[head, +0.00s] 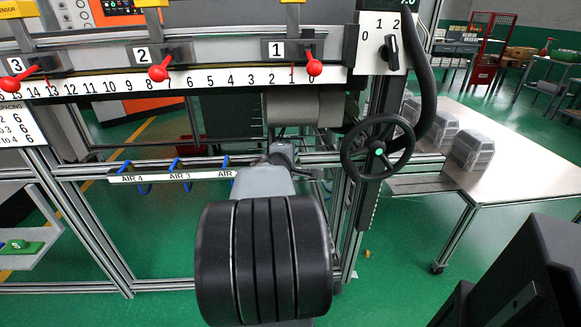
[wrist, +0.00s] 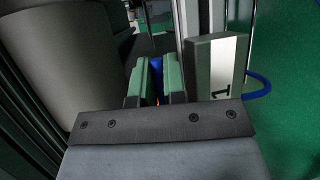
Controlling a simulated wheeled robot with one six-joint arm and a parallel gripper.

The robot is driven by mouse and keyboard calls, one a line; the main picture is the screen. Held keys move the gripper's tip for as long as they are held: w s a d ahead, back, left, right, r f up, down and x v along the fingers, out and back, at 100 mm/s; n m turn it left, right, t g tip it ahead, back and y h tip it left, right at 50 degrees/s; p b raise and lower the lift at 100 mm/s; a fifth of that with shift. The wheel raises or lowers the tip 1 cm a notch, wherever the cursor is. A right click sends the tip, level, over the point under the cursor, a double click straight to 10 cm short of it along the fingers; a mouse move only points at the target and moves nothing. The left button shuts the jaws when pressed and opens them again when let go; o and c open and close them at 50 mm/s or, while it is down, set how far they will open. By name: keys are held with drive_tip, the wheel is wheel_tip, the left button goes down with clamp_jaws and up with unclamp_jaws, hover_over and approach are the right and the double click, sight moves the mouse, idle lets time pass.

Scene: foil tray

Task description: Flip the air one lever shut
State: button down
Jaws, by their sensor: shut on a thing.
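The air one lever is the blue lever (wrist: 156,68) between the two green fingers of my gripper (wrist: 154,82) in the wrist view. My gripper is shut on it. Only a narrow blue strip shows; a small orange spot lies below it between the fingers. A plate (wrist: 225,65) with the end of a label, a "1", stands just right of the fingers. In the head view my arm hides this lever, and my gripper (head: 283,152) is at the right end of the white air label strip (head: 160,177).
Several other blue levers (head: 175,165) sit along the strip to the left. A black handwheel (head: 378,148) is close on the right, and a grey roller (head: 295,108) lies just above. Red-knobbed levers (head: 314,67) line the ruler higher up. A table (head: 500,185) stands right.

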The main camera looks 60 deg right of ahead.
drive_tip(key=shift+w+t+b, duration=0.1)
drive_tip(key=shift+t+b, duration=0.3)
drive_tip(key=c, duration=1.5)
unclamp_jaws()
